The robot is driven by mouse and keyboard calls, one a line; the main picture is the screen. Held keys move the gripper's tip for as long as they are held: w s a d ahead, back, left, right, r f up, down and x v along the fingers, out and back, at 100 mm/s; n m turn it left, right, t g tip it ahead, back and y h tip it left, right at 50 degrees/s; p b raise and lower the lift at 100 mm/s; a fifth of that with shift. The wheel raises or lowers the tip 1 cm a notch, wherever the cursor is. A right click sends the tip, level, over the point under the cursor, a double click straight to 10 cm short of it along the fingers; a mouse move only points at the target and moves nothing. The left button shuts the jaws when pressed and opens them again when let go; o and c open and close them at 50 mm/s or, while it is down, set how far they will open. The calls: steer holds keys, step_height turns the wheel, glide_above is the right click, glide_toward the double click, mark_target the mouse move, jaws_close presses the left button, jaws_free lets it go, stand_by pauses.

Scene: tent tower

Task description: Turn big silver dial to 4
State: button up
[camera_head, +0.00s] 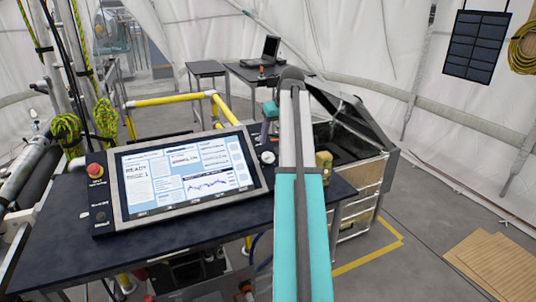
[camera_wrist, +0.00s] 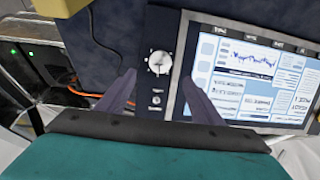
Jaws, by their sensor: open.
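The silver dial (camera_wrist: 159,62) is a round knob with a pale bar across it, on a narrow dark panel beside the screen. My gripper (camera_wrist: 160,79) is open, with one dark finger on each side of the dial in the wrist view. No contact with the dial shows. The numbers around it are too small to read, so I cannot tell its setting. In the head view the dial (camera_head: 267,157) appears as a small pale disc right of the screen (camera_head: 185,172), just below my gripper's teal end.
The screen also fills the right of the wrist view (camera_wrist: 245,85). A smaller round fitting (camera_wrist: 157,100) lies below the dial. A red button (camera_head: 95,170) is at the console's left. A tan object (camera_head: 324,166) stands right of my arm. An open case (camera_head: 350,150) is behind.

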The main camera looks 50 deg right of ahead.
mark_target(268, 156)
steer(key=shift+p+x, duration=1.4)
steer(key=shift+x, duration=4.05)
steer(key=c, duration=1.1)
